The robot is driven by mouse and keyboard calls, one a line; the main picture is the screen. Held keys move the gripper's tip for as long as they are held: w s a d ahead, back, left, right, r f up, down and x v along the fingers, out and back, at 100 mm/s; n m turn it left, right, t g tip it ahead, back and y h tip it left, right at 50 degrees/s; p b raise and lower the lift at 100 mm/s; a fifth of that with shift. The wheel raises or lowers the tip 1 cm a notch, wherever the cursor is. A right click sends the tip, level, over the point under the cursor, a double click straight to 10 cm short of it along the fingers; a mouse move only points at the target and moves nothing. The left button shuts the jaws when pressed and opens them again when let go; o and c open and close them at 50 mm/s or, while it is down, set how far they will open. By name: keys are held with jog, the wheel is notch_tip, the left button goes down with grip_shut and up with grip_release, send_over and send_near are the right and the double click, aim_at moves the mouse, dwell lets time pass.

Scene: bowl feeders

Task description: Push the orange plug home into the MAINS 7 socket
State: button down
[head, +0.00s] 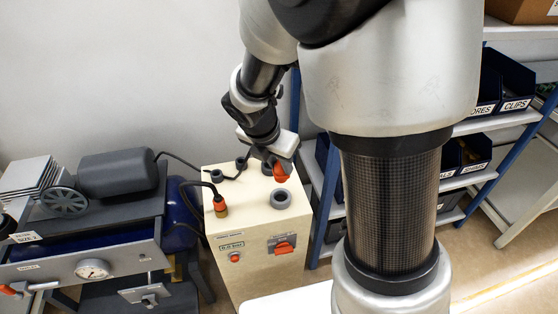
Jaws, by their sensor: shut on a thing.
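My gripper (272,162) is over the top of a cream cabinet (255,264), pointing down. It is shut on an orange plug (281,173), which shows just below the fingers. The plug is above or at the row of sockets; I cannot tell whether it touches one. An empty-looking grey round socket (280,199) stands in front of it on the cabinet top. Another orange-red plug (220,204) with a black cable stands at the cabinet's left edge, on a brownish base. No MAINS 7 label is readable, so I cannot tell which socket it is.
More dark sockets (216,175) line the back of the cabinet top, with a black cable across them. A red switch (284,247) is on the cabinet front. A compressor (117,172) stands left. Shelves with bins (466,152) stand right.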

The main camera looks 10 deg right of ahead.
aim_at(277, 175)
notch_tip(277, 175, down, 4)
jog(key=b, duration=0.3)
jog(key=shift+f+b, duration=0.25)
jog(key=shift+b, duration=0.15)
jog(key=shift+f+b, duration=0.3)
jog(key=shift+f, duration=0.35)
jog(key=shift+f+p, duration=0.2)
jog(key=shift+p, duration=0.25)
dwell(0.8)
jog(key=shift+f+b, duration=0.85)
jog(key=shift+f, duration=0.4)
dwell(0.6)
jog(key=c, duration=1.1)
grip_release()
jog(key=shift+r, duration=0.1)
